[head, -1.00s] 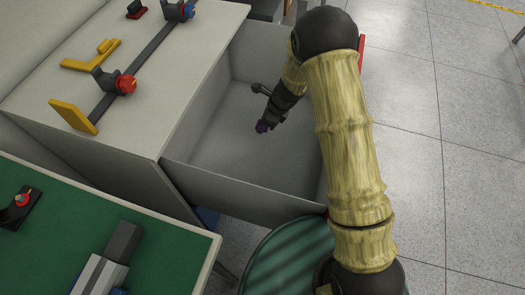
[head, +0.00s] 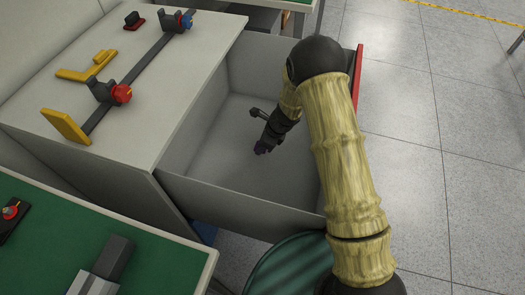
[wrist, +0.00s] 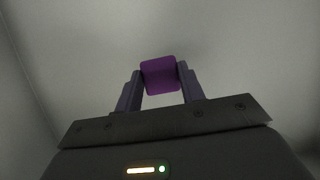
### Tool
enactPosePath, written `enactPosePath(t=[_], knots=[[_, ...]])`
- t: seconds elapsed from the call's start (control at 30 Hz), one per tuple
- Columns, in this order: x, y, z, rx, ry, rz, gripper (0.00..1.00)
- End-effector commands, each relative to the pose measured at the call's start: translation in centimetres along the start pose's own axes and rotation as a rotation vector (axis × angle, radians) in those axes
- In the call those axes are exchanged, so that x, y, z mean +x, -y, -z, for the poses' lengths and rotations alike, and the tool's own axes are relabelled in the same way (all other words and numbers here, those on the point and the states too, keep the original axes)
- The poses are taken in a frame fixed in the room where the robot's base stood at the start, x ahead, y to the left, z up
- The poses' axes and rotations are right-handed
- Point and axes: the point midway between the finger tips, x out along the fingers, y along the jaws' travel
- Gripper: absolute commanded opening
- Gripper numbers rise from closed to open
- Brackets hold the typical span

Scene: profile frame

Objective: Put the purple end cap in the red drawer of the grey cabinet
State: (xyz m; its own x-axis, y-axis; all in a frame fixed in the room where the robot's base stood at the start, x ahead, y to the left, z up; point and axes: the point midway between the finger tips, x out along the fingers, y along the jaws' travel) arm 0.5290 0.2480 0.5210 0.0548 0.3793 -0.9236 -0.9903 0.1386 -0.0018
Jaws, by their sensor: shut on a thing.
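The purple end cap (wrist: 160,76) is between the two fingertips of my gripper (wrist: 161,84) in the wrist view. My gripper is shut on it. In the head view my gripper (head: 262,147) reaches down inside the open drawer (head: 240,205) of the grey cabinet (head: 150,140), and the end cap is too small and dark there to make out clearly. The red front (head: 357,75) of the drawer shows partly behind my arm. The drawer floor around the gripper looks empty. I cannot tell how high the end cap is above the floor.
On the cabinet top lie a dark rail with clamps (head: 140,70), a yellow bracket (head: 90,66) and a yellow plate (head: 66,126). A green-topped table (head: 60,240) stands in front at the left. A round green striped surface (head: 295,268) is below the drawer.

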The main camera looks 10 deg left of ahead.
Motion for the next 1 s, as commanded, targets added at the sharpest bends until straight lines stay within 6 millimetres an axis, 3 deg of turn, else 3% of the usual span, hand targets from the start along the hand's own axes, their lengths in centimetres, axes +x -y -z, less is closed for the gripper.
enactPosePath(t=[0.13, 0.4, 0.8, 0.83, 0.93, 1.0], knots=[[0.4, 0.0, 0.2, 0.000, 0.000, -0.001, 0.18], [3.5, -0.1, 1.5, 0.001, -0.001, -0.002, 0.18], [3.8, -0.1, 1.6, 0.000, 0.000, -0.001, 0.18], [3.7, 0.0, 1.6, 0.000, 0.000, -0.001, 0.43], [3.7, -0.1, 1.6, 0.000, 0.000, -0.001, 0.61], [3.7, -0.1, 1.6, 0.000, 0.000, -0.001, 0.61]])
